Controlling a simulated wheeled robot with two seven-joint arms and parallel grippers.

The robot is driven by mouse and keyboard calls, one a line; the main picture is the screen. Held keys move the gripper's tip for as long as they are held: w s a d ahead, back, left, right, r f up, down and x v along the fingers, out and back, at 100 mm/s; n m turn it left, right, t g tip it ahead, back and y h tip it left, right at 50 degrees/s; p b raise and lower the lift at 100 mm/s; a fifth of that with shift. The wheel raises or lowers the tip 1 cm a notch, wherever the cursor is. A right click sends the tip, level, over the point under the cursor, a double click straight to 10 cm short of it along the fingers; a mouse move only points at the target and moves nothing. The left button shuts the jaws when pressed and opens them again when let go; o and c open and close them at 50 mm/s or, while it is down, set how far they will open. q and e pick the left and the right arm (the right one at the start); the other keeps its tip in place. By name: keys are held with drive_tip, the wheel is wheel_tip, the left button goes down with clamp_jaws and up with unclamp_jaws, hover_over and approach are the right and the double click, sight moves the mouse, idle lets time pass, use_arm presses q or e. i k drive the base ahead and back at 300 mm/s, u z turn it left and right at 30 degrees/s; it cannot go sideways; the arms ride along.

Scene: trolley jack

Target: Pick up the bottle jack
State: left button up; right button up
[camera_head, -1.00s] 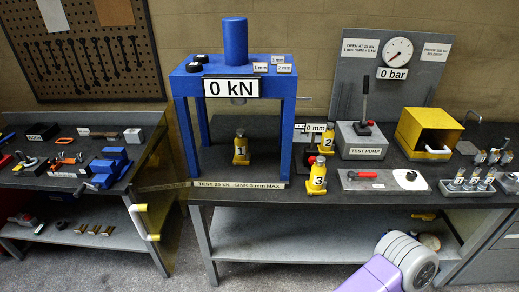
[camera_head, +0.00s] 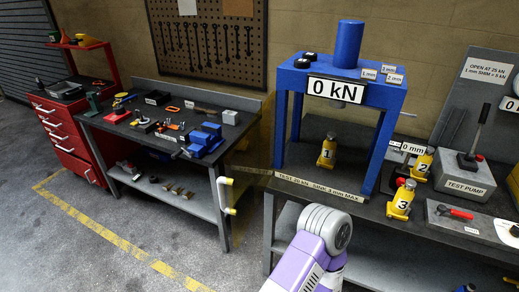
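Three small yellow bottle jacks with number labels stand on the dark workbench. Jack 1 (camera_head: 326,152) stands upright inside the blue press frame (camera_head: 359,90), under its ram. Jack 2 (camera_head: 418,165) stands to the right of the press, by a "0 mm" sign. Jack 3 (camera_head: 401,200) stands in front of jack 2, near the bench's front edge. Neither of my grippers is in view. A purple and white link of one of my arms shows at the bottom centre, with no fingers visible.
A second bench (camera_head: 172,141) with a blue vise (camera_head: 205,138) stands left of the press, and a red tool cabinet (camera_head: 72,130) is further left. A test pump (camera_head: 464,178) and a plate with a red-handled tool (camera_head: 455,212) sit at right. The floor at lower left is clear.

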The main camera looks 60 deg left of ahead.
sight(327, 160)
drive_tip(key=u, duration=2.05)
